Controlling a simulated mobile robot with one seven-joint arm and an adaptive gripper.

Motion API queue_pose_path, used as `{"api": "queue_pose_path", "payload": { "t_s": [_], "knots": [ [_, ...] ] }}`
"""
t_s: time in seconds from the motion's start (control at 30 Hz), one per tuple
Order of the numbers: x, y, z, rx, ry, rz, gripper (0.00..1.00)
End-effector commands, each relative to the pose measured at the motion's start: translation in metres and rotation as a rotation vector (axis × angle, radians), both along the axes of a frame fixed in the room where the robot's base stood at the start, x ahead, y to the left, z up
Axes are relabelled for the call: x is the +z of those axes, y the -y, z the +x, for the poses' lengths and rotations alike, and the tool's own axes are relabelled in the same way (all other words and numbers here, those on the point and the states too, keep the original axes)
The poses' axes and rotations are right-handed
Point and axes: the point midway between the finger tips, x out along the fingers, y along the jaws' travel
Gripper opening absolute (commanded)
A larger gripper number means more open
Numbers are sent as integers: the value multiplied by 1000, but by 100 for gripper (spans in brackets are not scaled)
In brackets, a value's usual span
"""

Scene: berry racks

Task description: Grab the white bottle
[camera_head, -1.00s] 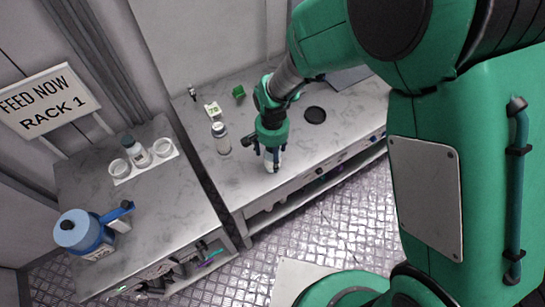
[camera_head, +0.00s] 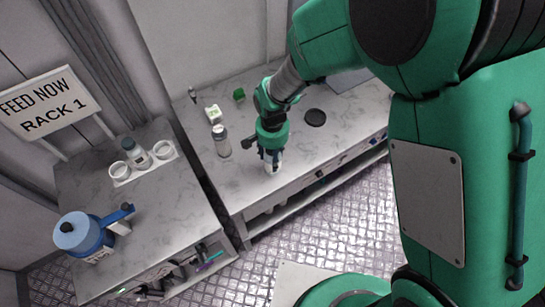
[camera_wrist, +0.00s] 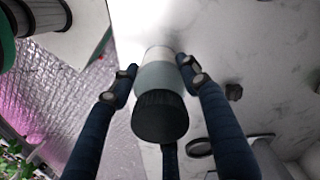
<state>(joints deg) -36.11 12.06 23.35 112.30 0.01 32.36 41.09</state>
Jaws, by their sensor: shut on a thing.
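The white bottle (camera_wrist: 162,77) stands between my fingers in the wrist view, with its dark ribbed cap toward the camera. It also shows in the head view (camera_head: 273,168), near the front edge of the right-hand counter, with its upper part hidden by my gripper. My gripper (camera_head: 271,156) points down over it. In the wrist view my gripper (camera_wrist: 160,69) has a finger on each side of the bottle and is shut on it. The bottle appears to rest on the counter.
Another capped bottle (camera_head: 221,142) stands to the left on the same counter (camera_head: 245,185). A black disc (camera_head: 315,117), a green block (camera_head: 239,94) and a small white item (camera_head: 212,113) lie farther back. The left counter holds a white tray (camera_head: 123,182) and a blue jug (camera_head: 82,235).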

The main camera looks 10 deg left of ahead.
Motion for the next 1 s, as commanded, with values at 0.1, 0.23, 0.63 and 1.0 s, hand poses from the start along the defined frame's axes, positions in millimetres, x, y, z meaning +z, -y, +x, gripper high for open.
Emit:
{"api": "queue_pose_path", "payload": {
  "t_s": [0.1, 0.23, 0.63, 1.0],
  "knots": [
    [10, -1, 1, 0, 2, 2, 9],
    [24, -1, 1, 0, 3, 3, 9],
    [39, 30, -44, 0, 1, 1, 9],
    [45, 68, -99, 0, 2, 2, 9]
  ]
}}
